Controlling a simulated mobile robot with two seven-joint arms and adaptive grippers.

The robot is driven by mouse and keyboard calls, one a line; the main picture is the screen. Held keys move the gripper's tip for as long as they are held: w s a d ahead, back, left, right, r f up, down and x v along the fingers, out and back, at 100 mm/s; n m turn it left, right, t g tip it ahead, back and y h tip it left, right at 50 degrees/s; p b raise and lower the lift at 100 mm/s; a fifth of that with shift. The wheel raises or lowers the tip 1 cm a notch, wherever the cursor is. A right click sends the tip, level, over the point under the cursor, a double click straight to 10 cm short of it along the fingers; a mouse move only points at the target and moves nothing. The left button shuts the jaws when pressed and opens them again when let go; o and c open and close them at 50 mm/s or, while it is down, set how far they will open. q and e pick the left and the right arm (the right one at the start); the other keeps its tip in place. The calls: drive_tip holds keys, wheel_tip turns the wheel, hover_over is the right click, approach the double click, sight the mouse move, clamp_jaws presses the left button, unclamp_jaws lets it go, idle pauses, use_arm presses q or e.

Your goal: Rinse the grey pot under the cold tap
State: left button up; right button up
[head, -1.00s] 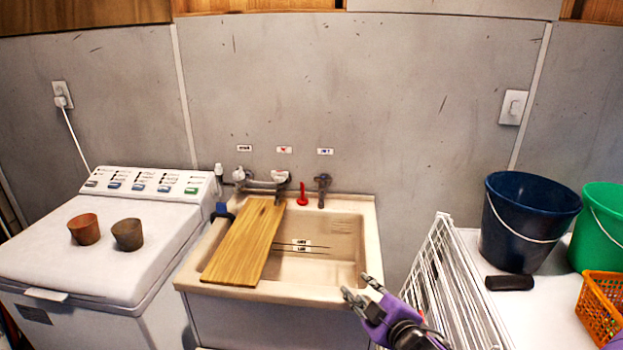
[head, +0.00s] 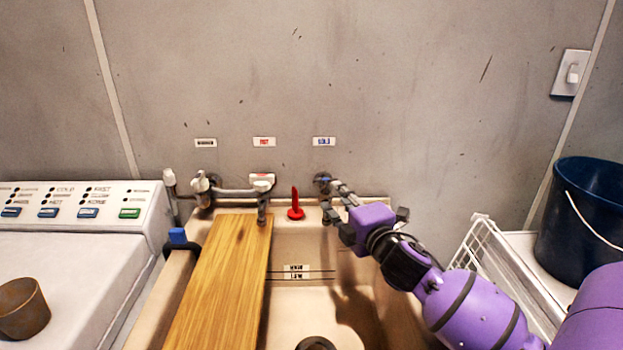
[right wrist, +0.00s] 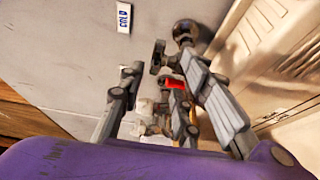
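The grey-brown pot (head: 22,308) stands upright on the white washing machine at the lower left of the head view. The cold tap (head: 323,181) is on the wall under the blue-lettered label, above the sink (head: 302,303). My right gripper (head: 338,204) is at this tap, its fingers partly overlapping it. In the right wrist view the fingers are spread, with the dark tap (right wrist: 185,32) by the right fingertip; I cannot tell whether they touch. Nothing is held between them. My left gripper is out of view.
A wooden board (head: 222,285) covers the sink's left side. A red object (head: 296,205) stands on the back ledge, beside the mixer tap (head: 235,192). A white wire rack (head: 490,262) and a dark blue bucket (head: 585,222) are to the right. The basin's right side is open.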

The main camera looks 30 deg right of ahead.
sight(329, 186)
drive_tip(key=shift+w+d+r, duration=0.1)
drive_tip(key=shift+w+r, duration=0.1)
drive_tip(key=shift+w, duration=0.4)
drive_tip(key=shift+w+d+r, duration=0.1)
drive_tip(key=shift+w+r, duration=0.1)
drive_tip(key=shift+w, duration=0.4)
drive_tip(key=w, duration=0.3)
drive_tip(key=shift+w+d+f, duration=0.1)
drive_tip(key=shift+w+d, duration=0.2)
drive_tip(key=shift+w, duration=0.45)
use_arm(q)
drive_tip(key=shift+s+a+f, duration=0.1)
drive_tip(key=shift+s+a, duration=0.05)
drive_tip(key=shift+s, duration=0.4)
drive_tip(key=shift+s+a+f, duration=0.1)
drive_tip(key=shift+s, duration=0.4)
use_arm(e)
drive_tip(key=shift+w+d, duration=0.1)
drive_tip(key=shift+w, duration=0.15)
drive_tip(key=c, duration=0.8)
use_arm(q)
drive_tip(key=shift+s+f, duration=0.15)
